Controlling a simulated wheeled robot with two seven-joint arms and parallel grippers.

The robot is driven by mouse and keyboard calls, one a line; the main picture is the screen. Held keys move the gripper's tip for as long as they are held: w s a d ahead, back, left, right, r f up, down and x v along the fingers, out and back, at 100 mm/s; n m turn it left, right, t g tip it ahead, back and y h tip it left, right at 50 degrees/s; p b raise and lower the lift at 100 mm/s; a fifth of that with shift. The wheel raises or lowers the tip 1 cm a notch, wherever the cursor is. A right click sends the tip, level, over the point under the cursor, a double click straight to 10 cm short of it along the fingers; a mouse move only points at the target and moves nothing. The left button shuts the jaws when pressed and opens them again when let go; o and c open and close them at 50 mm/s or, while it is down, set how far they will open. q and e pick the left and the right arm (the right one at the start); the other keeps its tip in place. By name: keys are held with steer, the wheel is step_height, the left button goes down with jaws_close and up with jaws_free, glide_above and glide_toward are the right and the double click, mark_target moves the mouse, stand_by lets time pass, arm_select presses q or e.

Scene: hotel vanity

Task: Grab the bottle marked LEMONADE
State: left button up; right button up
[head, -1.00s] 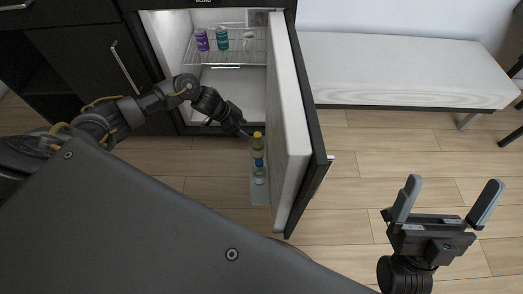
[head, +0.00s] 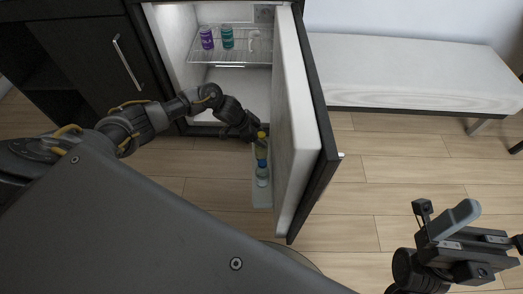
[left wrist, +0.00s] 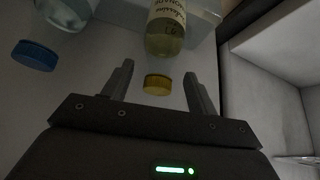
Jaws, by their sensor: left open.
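The bottle with a yellow cap (head: 261,147) stands on the door shelf of the open mini fridge. In the left wrist view this bottle (left wrist: 165,37) holds yellowish liquid. Its label is only partly readable, with letters like "ONADE". My left gripper (left wrist: 157,85) is open, its fingers on either side of the yellow cap; I cannot tell whether they touch it. In the head view my left gripper (head: 253,138) is beside the bottle's top. My right gripper (head: 480,228) is away at the lower right, seemingly open and empty, partly cut off by the frame.
A clear bottle with a blue cap (head: 262,172) stands close by on the same door shelf. A purple can (head: 206,38) and a teal can (head: 227,37) are on the fridge's wire rack. The open door (head: 300,130) borders the shelf. A white bench (head: 410,72) stands behind.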

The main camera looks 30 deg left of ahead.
mark_target(264, 140)
arm_select(q)
steer(key=b+x, duration=0.1)
steer(key=x, duration=0.2)
steer(key=shift+d+f, duration=0.1)
steer(key=shift+f, duration=0.1)
steer(key=shift+s, duration=0.1)
jaws_close()
